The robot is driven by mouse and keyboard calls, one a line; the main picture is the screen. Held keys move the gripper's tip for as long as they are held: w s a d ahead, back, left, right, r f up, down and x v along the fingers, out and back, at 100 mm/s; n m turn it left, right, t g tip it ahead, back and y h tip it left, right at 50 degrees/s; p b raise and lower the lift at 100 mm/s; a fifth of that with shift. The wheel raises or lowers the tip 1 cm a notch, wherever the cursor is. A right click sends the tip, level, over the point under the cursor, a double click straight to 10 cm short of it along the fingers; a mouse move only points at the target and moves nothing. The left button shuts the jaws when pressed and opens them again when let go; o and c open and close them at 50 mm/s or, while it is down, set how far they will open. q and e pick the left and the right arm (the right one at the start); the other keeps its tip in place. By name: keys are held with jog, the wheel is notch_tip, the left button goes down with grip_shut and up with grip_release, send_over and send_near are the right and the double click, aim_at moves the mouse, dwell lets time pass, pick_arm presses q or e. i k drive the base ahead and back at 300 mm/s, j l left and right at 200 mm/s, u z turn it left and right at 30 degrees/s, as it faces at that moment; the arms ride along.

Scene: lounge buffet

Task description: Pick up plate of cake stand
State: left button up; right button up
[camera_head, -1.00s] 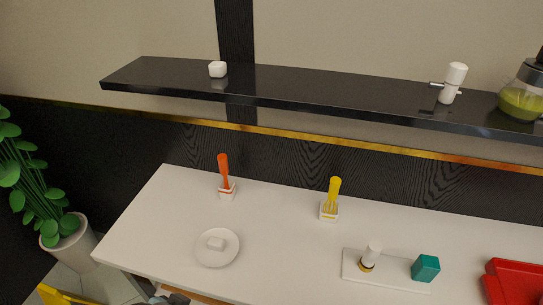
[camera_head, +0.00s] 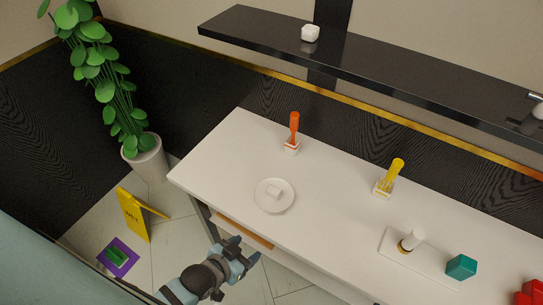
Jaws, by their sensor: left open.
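A round white plate (camera_head: 262,202) lies on the white table (camera_head: 225,150) near its front left part. I cannot tell whether this plate belongs to a cake stand; no stem shows. My left gripper (camera_head: 246,256) is open and empty, below the plate in the picture, in front of the table's front edge and apart from the plate. My right gripper does not show.
On the table stand an orange-handled utensil (camera_head: 294,127), a yellow utensil (camera_head: 393,176), a white tray (camera_head: 434,266) with a teal block (camera_head: 461,267), and a red object (camera_head: 530,293). A black shelf (camera_head: 400,76) hangs above. A yellow floor sign (camera_head: 133,215) and potted plant (camera_head: 146,158) stand left.

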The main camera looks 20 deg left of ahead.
aim_at(272, 195)
jog(key=u, duration=0.7)
